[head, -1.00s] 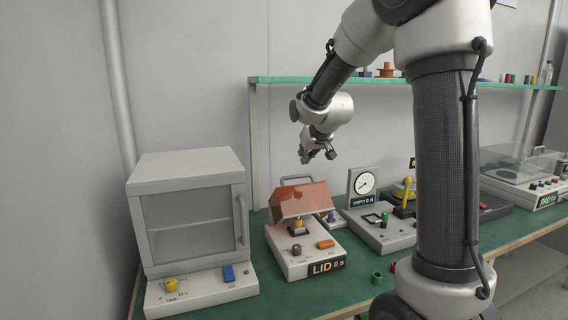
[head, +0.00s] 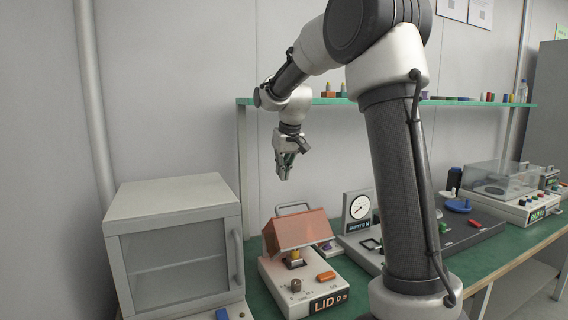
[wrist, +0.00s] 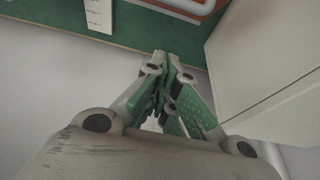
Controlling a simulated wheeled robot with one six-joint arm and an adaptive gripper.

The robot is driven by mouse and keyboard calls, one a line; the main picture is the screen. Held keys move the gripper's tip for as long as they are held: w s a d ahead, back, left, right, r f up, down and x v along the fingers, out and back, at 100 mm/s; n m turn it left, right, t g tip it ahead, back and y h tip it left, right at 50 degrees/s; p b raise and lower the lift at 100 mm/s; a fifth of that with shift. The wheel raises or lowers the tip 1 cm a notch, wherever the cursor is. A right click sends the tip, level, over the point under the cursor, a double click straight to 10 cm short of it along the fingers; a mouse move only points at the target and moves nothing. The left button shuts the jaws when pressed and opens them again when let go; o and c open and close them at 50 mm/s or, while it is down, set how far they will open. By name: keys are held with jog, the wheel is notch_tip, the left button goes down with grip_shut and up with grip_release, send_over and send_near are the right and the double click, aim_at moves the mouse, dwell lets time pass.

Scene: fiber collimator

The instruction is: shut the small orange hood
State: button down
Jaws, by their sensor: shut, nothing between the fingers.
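The small orange hood (head: 297,231) is translucent and stands tilted up on the white base unit labelled LID (head: 303,283), with a gap under its front edge. A grey handle (head: 293,208) rises behind its top. A yellow-topped piece (head: 294,257) shows under the hood. My gripper (head: 285,176) is shut and empty, pointing down in the air above and slightly left of the hood, apart from it. In the wrist view my shut green-padded fingers (wrist: 172,62) show; an orange-edged pale shape at the top edge cannot be told for sure.
A grey cabinet (head: 175,195) with a glass door stands close on the left. A dial unit (head: 358,208) stands right of the LID unit, partly behind my arm. A green shelf (head: 460,103) runs along the back wall above the table.

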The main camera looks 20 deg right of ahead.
notch_tip(320, 180, down, 6)
jog(key=s, duration=0.2)
jog(key=shift+s+d+f, duration=0.1)
jog(key=shift+f, duration=0.05)
dwell(0.4)
